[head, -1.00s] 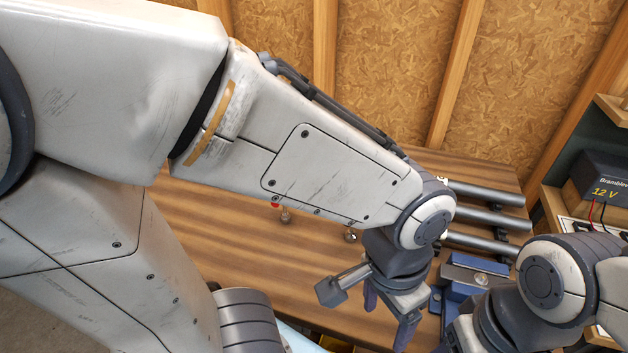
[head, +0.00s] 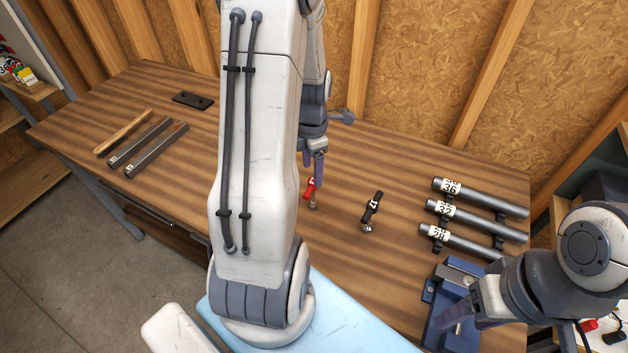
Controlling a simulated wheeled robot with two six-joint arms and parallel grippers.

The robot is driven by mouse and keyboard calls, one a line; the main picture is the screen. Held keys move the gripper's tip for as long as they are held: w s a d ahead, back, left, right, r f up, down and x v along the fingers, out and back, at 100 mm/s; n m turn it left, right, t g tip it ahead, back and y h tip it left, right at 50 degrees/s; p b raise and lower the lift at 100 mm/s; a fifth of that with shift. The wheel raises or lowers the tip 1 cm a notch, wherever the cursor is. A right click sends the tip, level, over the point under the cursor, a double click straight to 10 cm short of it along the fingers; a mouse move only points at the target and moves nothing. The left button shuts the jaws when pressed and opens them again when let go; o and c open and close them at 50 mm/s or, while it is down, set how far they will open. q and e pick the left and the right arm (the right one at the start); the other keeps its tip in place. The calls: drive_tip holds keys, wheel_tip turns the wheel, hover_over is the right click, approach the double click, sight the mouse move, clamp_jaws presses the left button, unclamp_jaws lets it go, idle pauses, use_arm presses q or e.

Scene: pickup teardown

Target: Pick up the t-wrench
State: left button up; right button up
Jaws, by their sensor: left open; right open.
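I cannot tell for certain which tool is the t-wrench. A short red-handled tool (head: 310,187) with a metal end and a white label lies on the wooden bench. A similar black-handled tool (head: 371,208), also labelled, lies to its right. My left gripper (head: 312,172) is open, with its fingers pointing down just above or behind the red-handled tool. Whether they touch it is unclear. My arm hides part of the bench there. My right gripper (head: 458,314) is open and empty at the lower right, in front of a blue vise (head: 440,288).
Several labelled metal tubes (head: 485,198) lie on dark supports at the right of the bench (head: 240,120). A wooden handle (head: 123,132) and two metal bars (head: 155,150) lie at the left. A black plate (head: 193,100) lies behind them. The bench middle is fairly clear.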

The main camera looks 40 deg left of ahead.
sight(312, 182)
use_arm(q)
wheel_tip(312, 182, down, 4)
drive_tip(key=shift+r, duration=0.2)
drive_tip(key=f+p, duration=0.1)
drive_tip(key=f, duration=0.1)
drive_tip(key=f+p, duration=0.1)
drive_tip(key=f, duration=0.1)
drive_tip(key=shift+w+f+p, duration=0.2)
drive_tip(key=shift+f+p, duration=0.1)
drive_tip(key=shift+f, duration=0.45)
clamp_jaws()
